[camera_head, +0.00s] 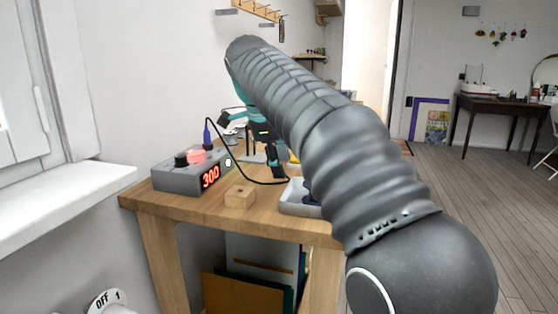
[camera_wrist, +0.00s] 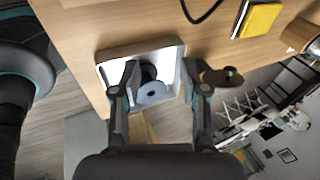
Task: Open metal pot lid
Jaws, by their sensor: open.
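My gripper (camera_wrist: 160,72) is open, with its two fingers spread above a white tray (camera_wrist: 172,56) in the wrist view. In the tray, between the fingers, is a dark round piece with a blue-grey disc (camera_wrist: 152,92) that has a small hole. I cannot tell whether the disc is the metal pot lid. A dark brown flat piece with a short knob (camera_wrist: 222,76) lies just right of the right finger, near the table edge. In the head view my gripper (camera_head: 264,152) hangs over the table, partly hidden by my arm. No finger visibly grips anything.
A grey control box (camera_head: 180,180) showing 300 stands at the left of the wooden table (camera_head: 265,222), with a black cable running from it. A small wooden block (camera_head: 240,196) sits before it. A yellow pad (camera_wrist: 260,20) lies at upper right in the wrist view.

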